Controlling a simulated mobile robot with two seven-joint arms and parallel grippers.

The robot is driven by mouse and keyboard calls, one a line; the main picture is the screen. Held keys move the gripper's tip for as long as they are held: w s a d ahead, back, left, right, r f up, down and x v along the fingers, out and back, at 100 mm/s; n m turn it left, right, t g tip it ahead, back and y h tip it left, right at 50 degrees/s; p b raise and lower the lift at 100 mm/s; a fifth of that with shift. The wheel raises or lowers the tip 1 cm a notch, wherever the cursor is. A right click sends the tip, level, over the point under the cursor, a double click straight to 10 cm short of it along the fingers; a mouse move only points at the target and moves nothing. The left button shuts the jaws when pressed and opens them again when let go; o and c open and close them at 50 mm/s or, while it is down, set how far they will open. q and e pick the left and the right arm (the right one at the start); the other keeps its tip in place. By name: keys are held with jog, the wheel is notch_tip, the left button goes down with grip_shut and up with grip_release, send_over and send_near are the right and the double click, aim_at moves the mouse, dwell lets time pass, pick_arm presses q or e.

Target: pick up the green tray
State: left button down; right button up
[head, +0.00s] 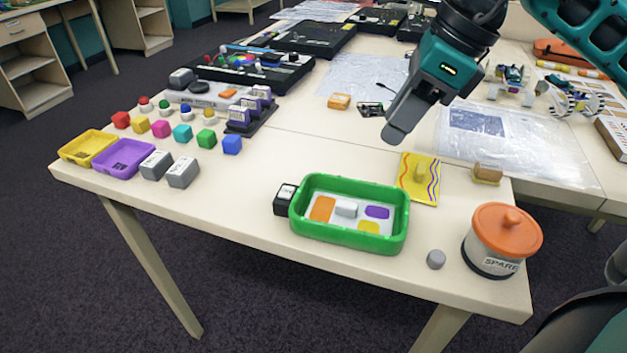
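The green tray (340,235) sits upright on the light table near its front edge. Inside it are flat orange, purple and yellow pieces and a small grey block (346,209). My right gripper (394,134) comes in from the upper right and hangs above the table, behind and above the tray, apart from it. Its fingers point down and left and overlap from this side, so their gap is hidden; I see nothing held. My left gripper is not in the head view.
A black box (285,198) stands close against the tray's left end. A yellow patterned card (418,180) lies behind its right end. A grey knob (436,259) and an orange-lidded jar (503,240) stand to the right.

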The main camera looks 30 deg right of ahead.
send_near(347, 178)
notch_tip(347, 178, down, 2)
jog(key=x, duration=0.3)
jog(key=b+x, duration=0.1)
jog(key=x, duration=0.2)
jog(key=shift+w+a+f, duration=0.2)
jog(key=shift+w+a, duration=0.05)
jog(key=shift+w, duration=0.1)
grip_shut()
jog(key=shift+r, duration=0.1)
dwell(0.4)
